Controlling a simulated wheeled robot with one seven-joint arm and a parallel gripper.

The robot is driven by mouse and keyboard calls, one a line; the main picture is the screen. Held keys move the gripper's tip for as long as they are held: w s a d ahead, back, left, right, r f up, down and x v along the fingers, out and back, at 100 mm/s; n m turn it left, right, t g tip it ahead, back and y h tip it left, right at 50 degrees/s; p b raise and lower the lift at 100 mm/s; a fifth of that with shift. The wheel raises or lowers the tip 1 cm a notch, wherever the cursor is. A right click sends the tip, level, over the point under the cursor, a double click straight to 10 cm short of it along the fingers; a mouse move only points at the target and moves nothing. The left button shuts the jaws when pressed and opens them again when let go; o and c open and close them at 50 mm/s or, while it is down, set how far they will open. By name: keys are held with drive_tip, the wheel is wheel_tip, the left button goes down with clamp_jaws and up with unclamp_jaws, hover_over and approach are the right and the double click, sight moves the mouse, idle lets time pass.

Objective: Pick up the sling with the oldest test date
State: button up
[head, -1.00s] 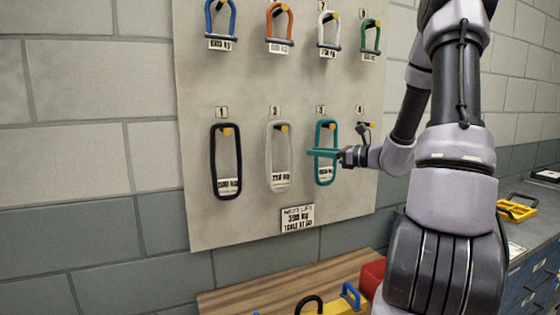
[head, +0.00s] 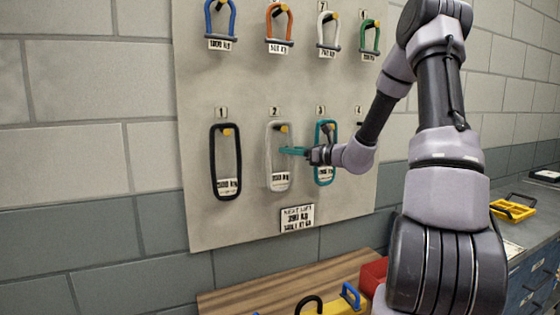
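Three slings hang on yellow hooks in the lower row of the board: a black one (head: 213,165) under number 1, a whitish-grey one (head: 270,152) under 2, and a teal one (head: 318,137) under 3. Each bears a small white tag at its lower end; I cannot read any test date. My wrist covers part of the teal sling, and my arm hides most of place 4.
Blue, orange, white and green shackles (head: 279,25) hang in the upper row of the board (head: 250,90). A sign (head: 297,218) sits below the slings. Underneath are a wooden top (head: 240,298), a red bin (head: 373,275) and yellow items. A grey counter stands at right.

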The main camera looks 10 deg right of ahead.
clamp_jaws()
drive_tip(key=shift+r, duration=0.15)
